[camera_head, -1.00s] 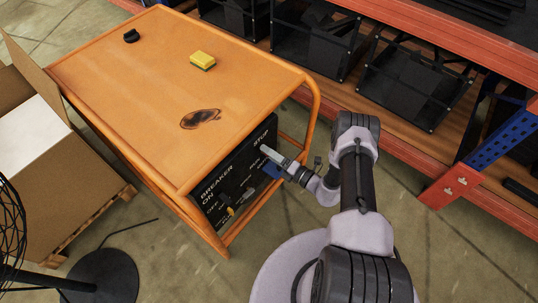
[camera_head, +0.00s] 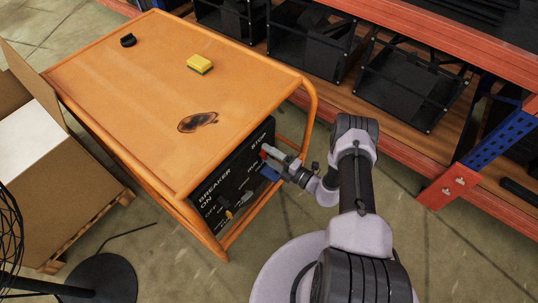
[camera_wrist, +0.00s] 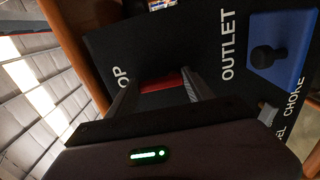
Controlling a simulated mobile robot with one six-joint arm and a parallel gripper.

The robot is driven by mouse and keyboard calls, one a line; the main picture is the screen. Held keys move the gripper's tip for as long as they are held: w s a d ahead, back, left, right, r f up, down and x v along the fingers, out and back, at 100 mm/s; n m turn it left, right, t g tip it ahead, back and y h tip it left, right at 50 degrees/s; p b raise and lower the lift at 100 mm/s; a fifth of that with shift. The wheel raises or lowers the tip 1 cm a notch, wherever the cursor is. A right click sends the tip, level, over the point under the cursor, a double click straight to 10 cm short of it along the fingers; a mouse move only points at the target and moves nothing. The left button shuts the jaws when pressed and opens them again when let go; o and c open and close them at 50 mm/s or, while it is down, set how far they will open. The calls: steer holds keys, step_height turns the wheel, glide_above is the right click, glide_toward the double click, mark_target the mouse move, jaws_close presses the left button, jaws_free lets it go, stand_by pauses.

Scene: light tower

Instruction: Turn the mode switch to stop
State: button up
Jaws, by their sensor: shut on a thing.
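The control panel (camera_head: 238,166) is a black face on the end of an orange cart-like frame, with white labels including STOP, RUN and BREAKER ON. My gripper (camera_head: 267,152) is at the panel's upper right, beside the STOP label. It is shut on a small red piece, which looks like the mode switch (camera_wrist: 163,82); the red piece shows between the two fingers in the wrist view. The fingers hide most of the switch, so its exact angle cannot be told. In the wrist view the STOP label (camera_wrist: 122,77) is partly covered, with only "OP" readable.
A blue outlet plate with a black knob (camera_wrist: 270,58) sits close beside my gripper. A sponge (camera_head: 199,64) and a black piece (camera_head: 128,40) lie on the orange top. A rail (camera_head: 306,112) of the frame passes near my arm.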

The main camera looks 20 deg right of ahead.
steer(key=o, duration=1.4)
steer(key=p+v, duration=0.4)
steer(key=v, duration=1.3)
steer(key=shift+s+d, duration=0.1)
steer(key=shift+s, duration=0.05)
